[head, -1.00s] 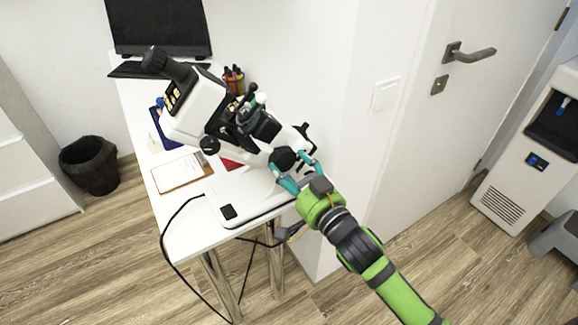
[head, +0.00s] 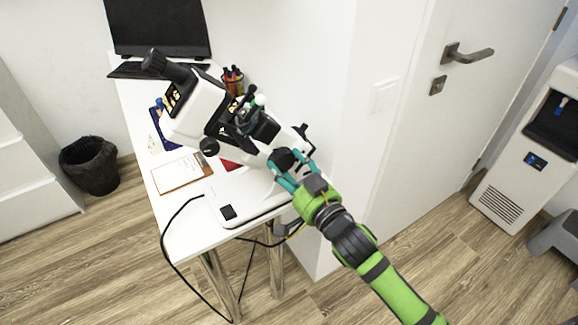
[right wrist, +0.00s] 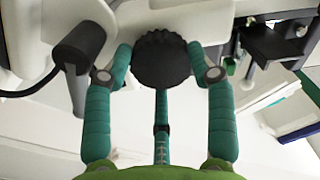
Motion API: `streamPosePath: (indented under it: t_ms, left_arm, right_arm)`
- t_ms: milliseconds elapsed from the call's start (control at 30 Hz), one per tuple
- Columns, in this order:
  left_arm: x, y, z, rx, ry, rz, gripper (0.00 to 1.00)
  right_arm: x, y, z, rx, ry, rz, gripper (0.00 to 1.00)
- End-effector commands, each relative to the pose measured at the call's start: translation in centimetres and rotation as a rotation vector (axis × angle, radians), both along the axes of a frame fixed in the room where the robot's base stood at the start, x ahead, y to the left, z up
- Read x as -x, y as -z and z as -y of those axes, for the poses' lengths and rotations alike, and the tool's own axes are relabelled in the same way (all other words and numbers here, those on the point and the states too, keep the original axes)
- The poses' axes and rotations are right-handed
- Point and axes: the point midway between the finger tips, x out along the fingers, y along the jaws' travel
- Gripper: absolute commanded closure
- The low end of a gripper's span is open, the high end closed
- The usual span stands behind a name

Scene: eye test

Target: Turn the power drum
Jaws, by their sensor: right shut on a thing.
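The white and black microscope (head: 195,110) stands tilted in the picture on the white desk. The power drum (head: 281,159) is a dark round knob low on the microscope's near right side. In the right wrist view, the power drum (right wrist: 160,60) has a ribbed rim and sits between the teal fingers. My right gripper (head: 293,165) is shut on the drum, and it also shows in the right wrist view (right wrist: 160,58), with fingers on both sides and one below. Part of the drum is hidden by the fingers in the head view. My left gripper is not in view.
The white desk (head: 185,226) also holds a clipboard (head: 181,172), a pen cup (head: 232,80), a keyboard and a monitor (head: 158,25). A black cable hangs off its front edge. A wall corner stands close right of the desk. A black bin (head: 90,165) is at left.

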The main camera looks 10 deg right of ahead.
Motion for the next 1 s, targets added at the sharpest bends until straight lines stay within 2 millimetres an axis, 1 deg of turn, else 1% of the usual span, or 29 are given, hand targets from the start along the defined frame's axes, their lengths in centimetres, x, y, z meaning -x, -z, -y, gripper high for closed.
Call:
streamPosePath:
  t_ms: [167, 500, 1000]
  left_arm:
    - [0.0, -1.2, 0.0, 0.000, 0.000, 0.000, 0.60]
    - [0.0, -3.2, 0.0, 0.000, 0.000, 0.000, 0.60]
    - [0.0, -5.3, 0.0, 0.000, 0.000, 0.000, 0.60]
  right_arm:
    - [0.1, 0.1, -0.1, 0.111, -0.003, 0.026, 0.76]
    - [0.1, 0.2, -0.1, 0.415, -0.004, 0.118, 0.76]
    - [0.1, 0.4, 0.1, 0.848, -0.005, 0.252, 0.76]
